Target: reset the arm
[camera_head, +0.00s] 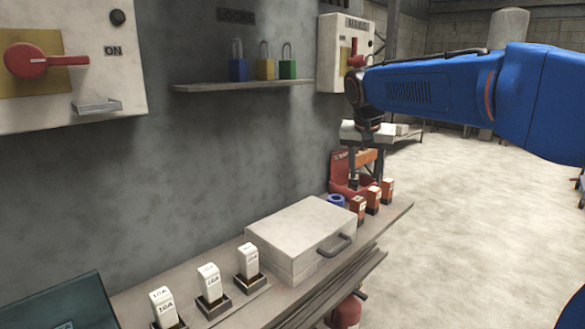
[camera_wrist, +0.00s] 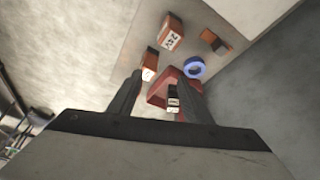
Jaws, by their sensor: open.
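My arm (camera_head: 430,88) is blue and reaches in from the right. It bends down at the wrist above the far end of the bench. My gripper (camera_head: 366,178) points down over that end, near a red holder (camera_head: 340,172). In the wrist view my gripper (camera_wrist: 161,79) has its two dark fingers spread apart. The red holder (camera_wrist: 163,92) shows between and beyond the fingers, partly hidden by them. I see nothing held between the fingers.
Several orange-brown fuses (camera_head: 373,198) and a blue ring (camera_wrist: 195,67) are close to the gripper. A pale case (camera_head: 295,235) and white fuses (camera_head: 210,285) stand along the bench (camera_head: 395,213). A shelf (camera_head: 240,86) holds padlocks. Open floor (camera_head: 470,210) lies right.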

